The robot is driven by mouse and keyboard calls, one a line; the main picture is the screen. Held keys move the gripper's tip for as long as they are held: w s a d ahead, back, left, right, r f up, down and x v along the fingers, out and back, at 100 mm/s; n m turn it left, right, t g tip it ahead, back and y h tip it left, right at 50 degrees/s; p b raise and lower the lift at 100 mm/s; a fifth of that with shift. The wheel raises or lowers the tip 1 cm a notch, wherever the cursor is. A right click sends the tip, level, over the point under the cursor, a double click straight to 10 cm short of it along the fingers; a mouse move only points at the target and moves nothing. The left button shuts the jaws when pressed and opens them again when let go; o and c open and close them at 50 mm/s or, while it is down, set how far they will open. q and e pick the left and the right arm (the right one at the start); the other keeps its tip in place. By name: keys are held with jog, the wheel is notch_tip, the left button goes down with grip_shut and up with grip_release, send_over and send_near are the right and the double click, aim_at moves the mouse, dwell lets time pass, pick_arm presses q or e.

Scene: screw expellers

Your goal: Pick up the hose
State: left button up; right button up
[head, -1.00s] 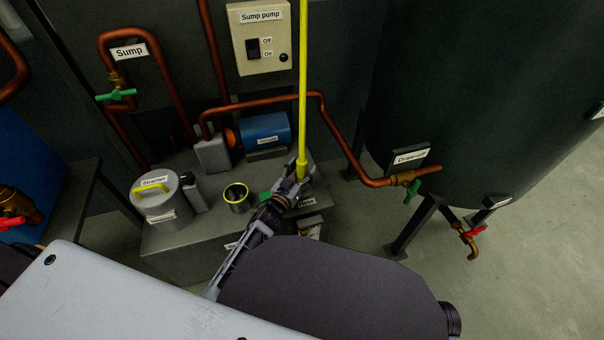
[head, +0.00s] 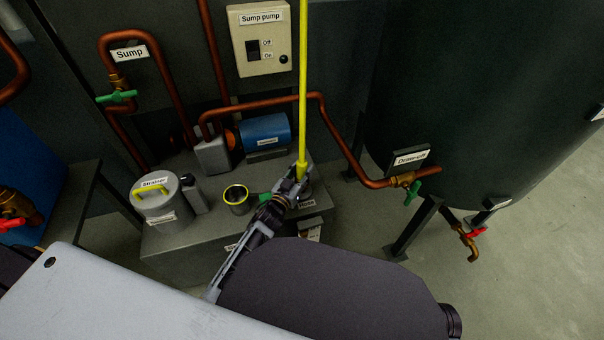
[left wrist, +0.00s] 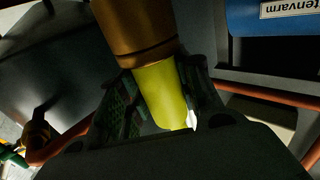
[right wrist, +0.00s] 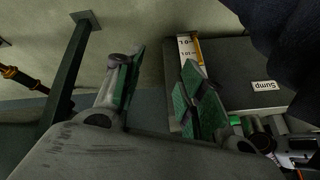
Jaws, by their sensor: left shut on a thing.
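The yellow hose (head: 303,90) hangs straight down in the head view, and its lower end is at my left gripper (head: 297,180) above the grey bench top. In the left wrist view the left gripper (left wrist: 160,100) has its green-padded fingers on both sides of the yellow hose (left wrist: 162,95), just beside its brass-coloured end fitting (left wrist: 137,30). It is shut on the hose. My right gripper (right wrist: 160,88) shows in the right wrist view with its fingers apart and nothing between them. I cannot make it out in the head view.
On the bench (head: 190,240) stand a strainer pot (head: 160,205), a small yellow-rimmed cup (head: 237,200) and a blue motor (head: 265,132). A copper pipe (head: 335,135) runs behind the hose. A large dark tank (head: 480,90) stands at right. The floor at lower right is clear.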

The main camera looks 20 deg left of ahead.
aim_at(302, 162)
pick_arm(q)
jog(key=shift+r, duration=0.2)
pick_arm(e)
jog(key=shift+r, duration=0.1)
pick_arm(q)
jog(key=shift+r+p, duration=0.4)
jog(key=shift+r, duration=0.1)
notch_tip(302, 162, up, 7)
jog(key=p, duration=0.3)
jog(key=shift+r, duration=0.2)
jog(key=shift+r+p, duration=0.5)
jog(key=shift+r, duration=0.15)
pick_arm(e)
notch_tip(302, 162, up, 8)
jog(key=s+d+g+h, duration=0.1)
jog(key=d, duration=0.1)
jog(key=shift+d+g, duration=0.3)
jog(key=shift+d, duration=0.1)
jog(key=shift+s, duration=0.1)
pick_arm(q)
jog(key=shift+a+f, duration=0.2)
jog(key=shift+f, duration=0.1)
